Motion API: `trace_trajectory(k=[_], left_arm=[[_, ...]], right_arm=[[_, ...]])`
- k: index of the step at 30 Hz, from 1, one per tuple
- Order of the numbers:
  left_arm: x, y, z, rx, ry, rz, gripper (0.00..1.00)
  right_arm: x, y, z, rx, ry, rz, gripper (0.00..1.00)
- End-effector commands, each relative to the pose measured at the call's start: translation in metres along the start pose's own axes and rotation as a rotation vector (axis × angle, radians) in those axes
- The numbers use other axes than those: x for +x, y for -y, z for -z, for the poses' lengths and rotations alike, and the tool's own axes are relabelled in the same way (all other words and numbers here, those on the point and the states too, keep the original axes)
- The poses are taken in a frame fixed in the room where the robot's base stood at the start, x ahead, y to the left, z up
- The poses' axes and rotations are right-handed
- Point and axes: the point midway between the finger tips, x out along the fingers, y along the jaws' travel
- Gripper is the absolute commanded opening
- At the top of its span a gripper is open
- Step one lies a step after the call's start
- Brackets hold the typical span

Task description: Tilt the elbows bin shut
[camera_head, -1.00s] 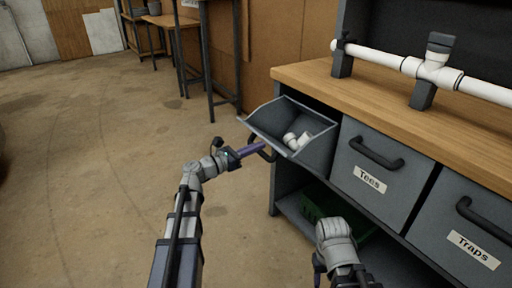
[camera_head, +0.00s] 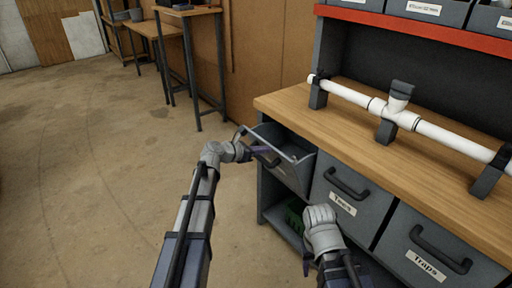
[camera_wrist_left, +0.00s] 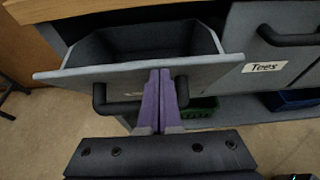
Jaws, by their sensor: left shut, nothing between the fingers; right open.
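The elbows bin (camera_head: 288,165) is the leftmost tilting bin under the workbench. It is tipped partly open, its front leaning out, and it also shows in the left wrist view (camera_wrist_left: 90,75). Its label is mostly hidden there by my fingers. My left gripper (camera_head: 262,149) is shut and empty, its purple fingers (camera_wrist_left: 160,95) at the bin's front panel beside the black handle. I cannot tell whether they press on the panel. My right gripper (camera_head: 308,262) is low in front of the bench, its fingers mostly hidden by the wrist, away from the bin.
The Tees bin (camera_head: 338,203) and Traps bin (camera_head: 430,255) beside it are closed, with black handles sticking out. A green crate (camera_head: 294,216) sits on the lower shelf. A white pipe (camera_head: 445,133) lies in holders on the benchtop. Open floor lies to the left.

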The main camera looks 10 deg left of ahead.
Motion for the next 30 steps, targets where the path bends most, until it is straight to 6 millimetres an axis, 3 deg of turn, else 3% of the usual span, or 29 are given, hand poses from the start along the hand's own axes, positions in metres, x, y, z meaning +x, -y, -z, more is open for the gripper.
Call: trace_trajectory(k=[1, 10, 21, 30], left_arm=[[0.004, -0.001, -0.017, 0.002, -0.024, 0.003, 0.0], [0.034, -0.001, -0.043, 0.002, -0.156, 0.002, 0.0], [0.06, -0.001, -0.059, 0.001, -0.187, -0.002, 0.0], [0.068, 0.0, -0.064, 0.001, -0.187, -0.001, 0.0]], right_arm=[[-0.019, -0.002, -0.001, 0.0, 0.0, 0.0, 0.5], [-0.058, -0.005, -0.003, 0.0, 0.0, 0.0, 0.5], [-0.068, -0.006, -0.004, 0.0, 0.0, 0.0, 0.5], [-0.07, -0.007, -0.004, 0.0, 0.0, 0.0, 0.5]])
